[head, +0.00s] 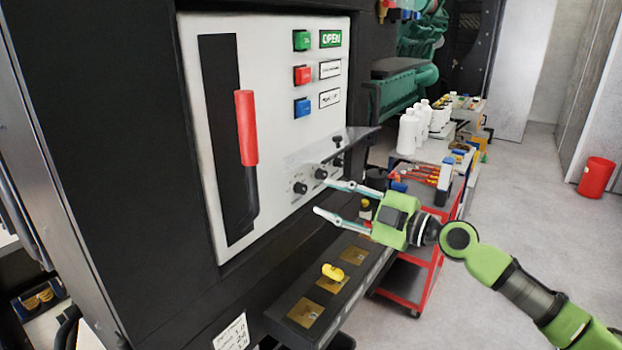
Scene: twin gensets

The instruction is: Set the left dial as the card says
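Small black dials sit low on the light grey panel (270,80). The left dial (300,188) has a scale around it, but its pointer setting is too small to read. Another dial (320,173) is just up and right of it. A clear flap (345,142) sticks out above them. A white card (232,334) is at the bottom edge, tilted and cut off; its small print is hard to read. My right gripper (325,197) is open and empty, its fingers pointing left at the dials. I cannot tell whether a fingertip touches one. My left gripper is out of view.
A red-handled lever (246,130) and green, red and blue buttons (302,74) are on the panel. Below is a ledge with brass plates and a yellow knob (334,272). A red cart (412,275) with tools stands behind my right gripper.

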